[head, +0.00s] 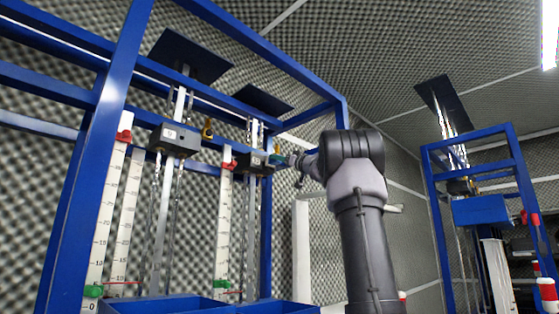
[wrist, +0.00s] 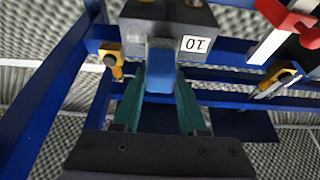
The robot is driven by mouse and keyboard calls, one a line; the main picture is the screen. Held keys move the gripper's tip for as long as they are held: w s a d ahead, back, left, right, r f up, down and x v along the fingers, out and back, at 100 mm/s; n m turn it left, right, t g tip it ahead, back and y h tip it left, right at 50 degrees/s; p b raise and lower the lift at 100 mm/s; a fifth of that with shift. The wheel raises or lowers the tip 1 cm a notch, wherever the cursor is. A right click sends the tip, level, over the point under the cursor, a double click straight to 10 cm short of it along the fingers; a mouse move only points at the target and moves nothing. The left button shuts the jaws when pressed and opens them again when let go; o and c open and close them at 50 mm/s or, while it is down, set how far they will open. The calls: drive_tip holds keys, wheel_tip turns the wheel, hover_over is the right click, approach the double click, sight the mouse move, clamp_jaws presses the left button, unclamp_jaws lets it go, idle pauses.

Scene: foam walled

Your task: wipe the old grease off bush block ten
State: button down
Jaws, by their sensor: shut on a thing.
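Bush block ten (wrist: 222,14) is a dark block with a white label that reads 10 upside down, at the top of the wrist view. In the head view it is the right-hand dark block (head: 249,167) on the blue frame. My gripper (wrist: 160,62) has its green fingers shut on a blue wiping pad (wrist: 160,82). The pad's far end meets the block's near face in the picture; I cannot tell whether it presses on it. In the head view my gripper (head: 279,160) is at the block's right side. Grease cannot be made out.
Another dark block (head: 174,139) hangs to the left. Blue frame bars (head: 95,170) surround the blocks. Yellow clips (wrist: 280,76) and a red clamp (wrist: 292,20) are near block ten. Blue bins (head: 170,305) stand below. A second blue frame (head: 470,165) is at right.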

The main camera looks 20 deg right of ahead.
drive_tip(key=shift+w+a, duration=0.3)
drive_tip(key=shift+w, duration=0.65)
idle(0.3)
drive_tip(key=w+d, duration=0.2)
drive_tip(key=d, duration=0.4)
idle(0.6)
drive_tip(key=shift+a, duration=0.15)
drive_tip(key=shift+s+a, duration=0.3)
drive_tip(key=shift+a, duration=0.7)
drive_tip(key=shift+s+a, duration=0.35)
drive_tip(key=shift+a, duration=0.6)
drive_tip(key=shift+s+a, duration=0.3)
drive_tip(key=shift+a, duration=0.7)
drive_tip(key=shift+s+d, duration=0.35)
drive_tip(key=shift+s, duration=0.6)
drive_tip(key=shift+s+d, duration=0.35)
drive_tip(key=shift+s, duration=0.55)
drive_tip(key=shift+s+d, duration=0.35)
drive_tip(key=shift+s, duration=0.6)
